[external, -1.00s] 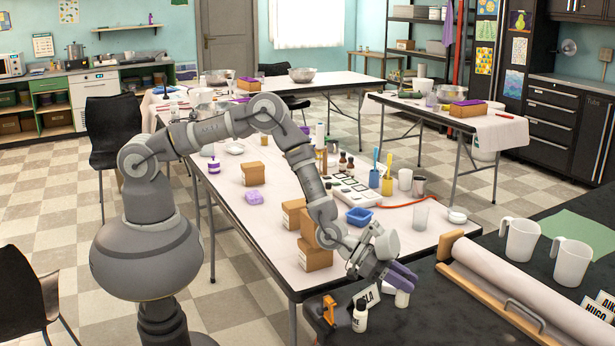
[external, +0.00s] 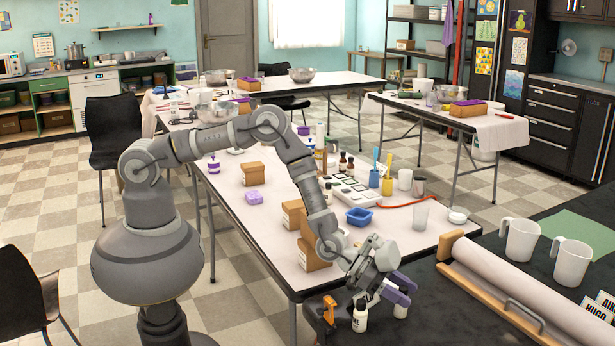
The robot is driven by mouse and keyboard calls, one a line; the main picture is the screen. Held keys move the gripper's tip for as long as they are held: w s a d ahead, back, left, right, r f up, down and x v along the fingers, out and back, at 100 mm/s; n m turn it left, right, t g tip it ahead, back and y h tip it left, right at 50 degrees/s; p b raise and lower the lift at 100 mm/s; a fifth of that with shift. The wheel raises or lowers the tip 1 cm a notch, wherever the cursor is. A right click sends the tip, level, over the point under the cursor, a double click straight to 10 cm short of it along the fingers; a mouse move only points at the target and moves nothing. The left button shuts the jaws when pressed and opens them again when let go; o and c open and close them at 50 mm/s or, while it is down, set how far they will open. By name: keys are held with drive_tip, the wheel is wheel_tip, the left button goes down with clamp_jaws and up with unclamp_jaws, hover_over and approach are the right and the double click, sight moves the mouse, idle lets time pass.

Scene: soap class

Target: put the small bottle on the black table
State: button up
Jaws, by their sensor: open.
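A small white bottle (external: 360,320) with a black cap and dark print stands upright on the black table (external: 440,322), near its left end. My gripper (external: 387,292) is low over this table, just right of the bottle, with its purple-tipped fingers apart. A second small white item (external: 401,309) is partly hidden below the right finger; I cannot tell whether they touch. Other small dark-capped bottles (external: 342,162) stand on the long white table (external: 225,180).
An orange tool (external: 329,309) lies left of the bottle at the table edge. A large paper roll (external: 530,300) in a wooden holder and two white mugs (external: 571,262) stand to the right. Cardboard boxes (external: 312,252) and a blue tray (external: 359,216) are on the white table.

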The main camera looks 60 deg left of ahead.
drive_tip(key=shift+r, duration=0.25)
drive_tip(key=p+v, duration=0.4)
drive_tip(key=v, duration=0.8)
drive_tip(key=shift+f, duration=0.2)
drive_tip(key=shift+s+r, duration=0.1)
